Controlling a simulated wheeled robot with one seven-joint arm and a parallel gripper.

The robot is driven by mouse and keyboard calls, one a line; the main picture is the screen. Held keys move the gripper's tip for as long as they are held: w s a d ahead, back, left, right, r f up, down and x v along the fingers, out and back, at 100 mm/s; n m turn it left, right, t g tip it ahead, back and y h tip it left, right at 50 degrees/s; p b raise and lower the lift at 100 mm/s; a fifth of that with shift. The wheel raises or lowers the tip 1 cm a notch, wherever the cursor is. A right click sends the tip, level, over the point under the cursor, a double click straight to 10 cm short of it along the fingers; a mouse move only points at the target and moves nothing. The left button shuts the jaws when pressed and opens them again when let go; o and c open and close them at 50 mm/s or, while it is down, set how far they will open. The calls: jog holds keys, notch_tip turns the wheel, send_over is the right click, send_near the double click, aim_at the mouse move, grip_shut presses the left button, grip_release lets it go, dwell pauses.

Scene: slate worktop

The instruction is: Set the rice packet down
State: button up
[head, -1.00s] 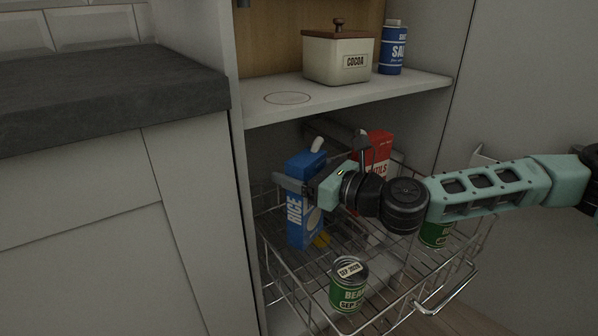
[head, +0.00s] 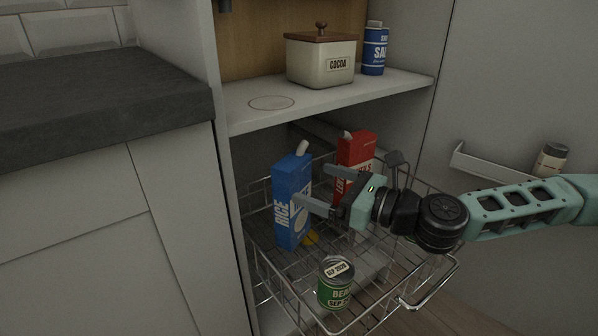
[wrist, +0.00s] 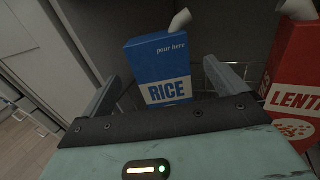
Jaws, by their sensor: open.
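The blue rice packet (head: 291,205) stands upright in the wire pull-out basket (head: 262,268), at its back left, with a white spout on top. It also shows in the wrist view (wrist: 158,68), ahead of my gripper and between the lines of its fingers. My gripper (head: 312,188) is open, to the right of the packet, with its fingers pointing left toward it. In the wrist view my gripper's two fingers (wrist: 166,88) are spread wide, and nothing is clamped between them. One finger overlaps the packet's right edge in the head view; I cannot tell whether they touch.
A red lentils packet (head: 355,158) stands behind my gripper, also at right in the wrist view (wrist: 296,85). A green beans can (head: 335,290) stands in the basket's front. Above, a shelf (head: 330,103) holds a cocoa canister (head: 320,60) and salt (head: 374,50).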

jog(key=shift+v, duration=1.7)
jog(key=shift+r, duration=0.1)
